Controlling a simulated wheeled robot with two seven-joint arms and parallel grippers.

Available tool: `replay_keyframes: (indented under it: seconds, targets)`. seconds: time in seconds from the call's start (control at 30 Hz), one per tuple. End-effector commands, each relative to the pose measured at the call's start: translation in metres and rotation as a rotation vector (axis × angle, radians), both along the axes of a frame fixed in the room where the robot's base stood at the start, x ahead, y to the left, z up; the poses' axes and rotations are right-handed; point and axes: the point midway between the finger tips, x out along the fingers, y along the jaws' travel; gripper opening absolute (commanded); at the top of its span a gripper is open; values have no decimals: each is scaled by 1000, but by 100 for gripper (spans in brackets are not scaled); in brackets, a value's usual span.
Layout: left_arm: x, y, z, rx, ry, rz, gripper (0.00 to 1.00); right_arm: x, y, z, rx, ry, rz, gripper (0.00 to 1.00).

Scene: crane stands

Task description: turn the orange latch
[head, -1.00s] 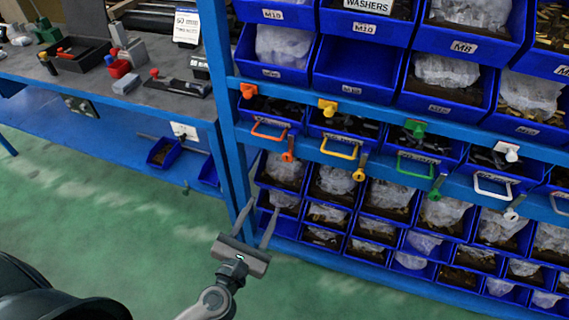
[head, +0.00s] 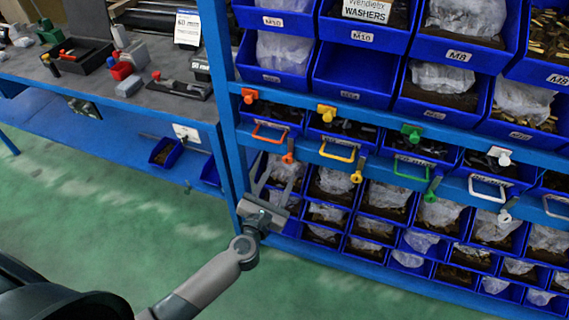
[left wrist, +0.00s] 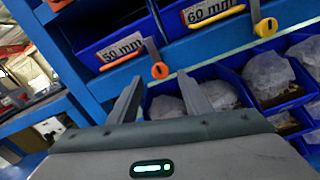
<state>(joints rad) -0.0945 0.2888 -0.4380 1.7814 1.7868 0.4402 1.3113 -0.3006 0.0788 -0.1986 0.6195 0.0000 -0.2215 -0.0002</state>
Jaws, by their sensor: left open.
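The orange latch (head: 288,151) hangs from the blue rail of the rack, just right of the orange drawer handle (head: 270,133). In the left wrist view the latch (left wrist: 160,71) shows as a grey lever with an orange round end at the bottom. My left gripper (head: 275,168) is open and empty, a little below and left of the latch, fingers pointing up at the rack. In the left wrist view its fingertips (left wrist: 160,84) frame the orange end from below; whether they touch it I cannot tell. My right gripper is not in view.
Yellow (head: 357,170), green (head: 433,184) and white (head: 506,212) latches hang farther right along the rail. Blue bins (head: 330,205) with bagged parts stand below it. A workbench (head: 100,98) with tools is at left. The green floor (head: 110,210) in front is clear.

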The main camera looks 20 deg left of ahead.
Motion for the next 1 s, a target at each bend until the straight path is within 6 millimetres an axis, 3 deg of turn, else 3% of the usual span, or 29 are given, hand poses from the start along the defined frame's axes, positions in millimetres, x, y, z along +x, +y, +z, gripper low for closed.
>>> replay_keyframes:
  seconds: [0.1,0.3,0.73,0.9,1.0]
  targets:
    - [20,-1,2,0,-1,1,44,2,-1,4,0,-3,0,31]
    - [40,-2,0,0,0,-1,44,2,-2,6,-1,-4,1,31]
    - [47,-2,0,-1,1,0,44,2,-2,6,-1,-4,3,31]
    - [47,-2,0,-1,1,0,6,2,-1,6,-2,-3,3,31]
    - [47,-2,0,-1,1,0,3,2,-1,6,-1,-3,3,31]
